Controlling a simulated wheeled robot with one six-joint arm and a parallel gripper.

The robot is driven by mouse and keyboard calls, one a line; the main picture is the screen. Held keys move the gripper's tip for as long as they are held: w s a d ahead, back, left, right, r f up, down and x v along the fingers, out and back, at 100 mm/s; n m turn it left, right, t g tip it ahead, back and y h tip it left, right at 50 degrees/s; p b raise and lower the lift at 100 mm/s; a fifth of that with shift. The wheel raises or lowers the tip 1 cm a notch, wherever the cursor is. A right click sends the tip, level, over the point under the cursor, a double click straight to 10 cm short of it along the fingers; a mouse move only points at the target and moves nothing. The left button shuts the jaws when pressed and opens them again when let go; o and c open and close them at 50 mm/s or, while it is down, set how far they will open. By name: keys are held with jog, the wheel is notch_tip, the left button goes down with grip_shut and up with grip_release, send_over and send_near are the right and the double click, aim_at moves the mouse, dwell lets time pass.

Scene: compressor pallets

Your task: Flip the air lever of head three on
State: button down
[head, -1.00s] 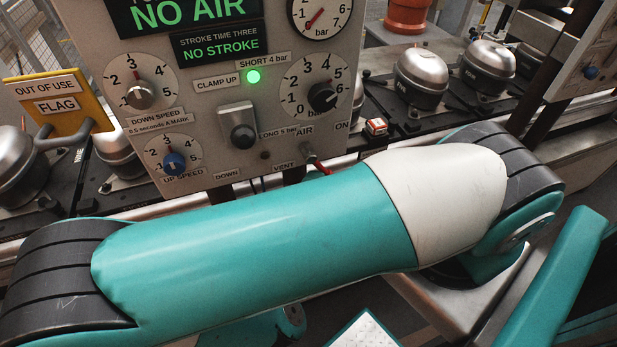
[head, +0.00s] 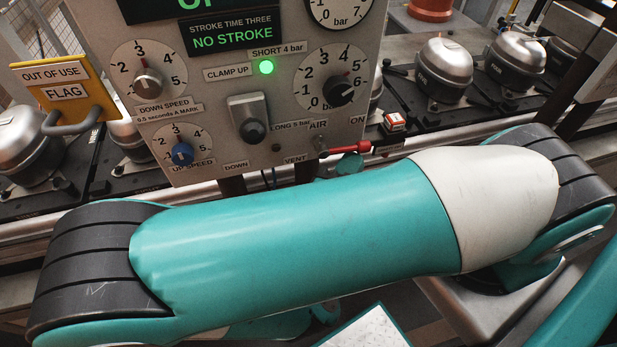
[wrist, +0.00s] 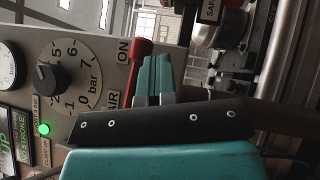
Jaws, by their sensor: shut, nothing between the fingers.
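The air lever (head: 350,149) has a red handle and lies about level at the lower right of the grey panel (head: 215,165), pointing right below the ON label (head: 358,116). In the wrist view the red lever (wrist: 140,62) stands beside the ON label, its knob end uppermost. My gripper (wrist: 156,62) is shut, its teal fingers close beside the lever; I cannot tell whether they touch it. In the head view my arm hides most of the gripper; a small teal part shows just under the lever. The cropped upper display (head: 195,9) shows green letters like UP.
The panel also carries a black clamp lever (head: 252,130), dials and a lit green lamp (head: 266,67). A yellow OUT OF USE flag (head: 63,85) hangs at left. Silver compressors (head: 443,62) stand on black pallets behind. A small red and white block (head: 394,121) sits right of the panel.

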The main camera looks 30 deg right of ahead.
jog(key=shift+d+r+n+t, duration=0.1)
jog(key=shift+r+n+t, duration=0.2)
jog(key=shift+n, duration=0.1)
jog(key=shift+f+h, duration=0.1)
jog(key=shift+h, duration=0.2)
jog(key=s+a+f+b, duration=0.2)
jog(key=s+f+b, duration=0.5)
jog(key=f, duration=0.4)
dwell(0.5)
